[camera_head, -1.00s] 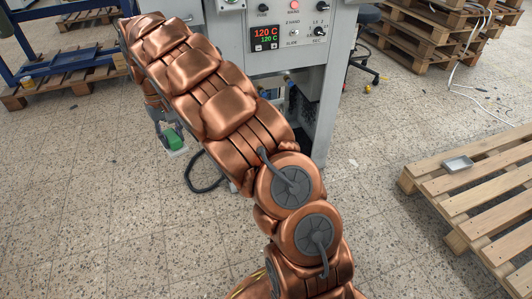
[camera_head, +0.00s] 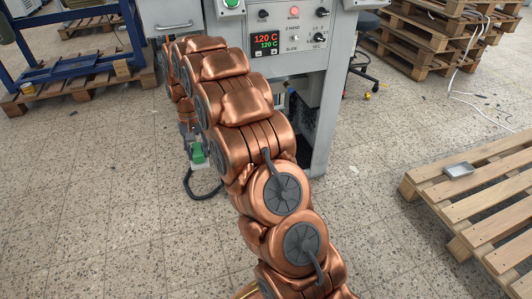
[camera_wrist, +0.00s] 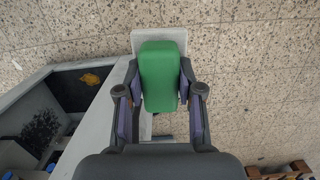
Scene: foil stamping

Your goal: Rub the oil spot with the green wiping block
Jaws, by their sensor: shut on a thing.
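The green wiping block (camera_wrist: 158,76) is between the fingers of my gripper (camera_wrist: 160,85) in the wrist view, with a pale grey pad (camera_wrist: 160,38) showing under its far end. My gripper is shut on the block. In the head view the green block (camera_head: 197,153) hangs low beside the grey machine, partly hidden by my arm. A yellow-orange patch (camera_wrist: 90,78) shows on a dark surface in the machine's opening, left of and apart from the block in the wrist view. I cannot tell whether it is the oil spot.
The grey machine (camera_head: 318,110) with its control panel (camera_head: 290,38) stands just beyond my arm. A black cable (camera_head: 188,182) loops near the floor. A wooden pallet (camera_head: 480,205) with a small metal tray (camera_head: 458,170) lies at right. The speckled floor (camera_head: 90,220) at left is clear.

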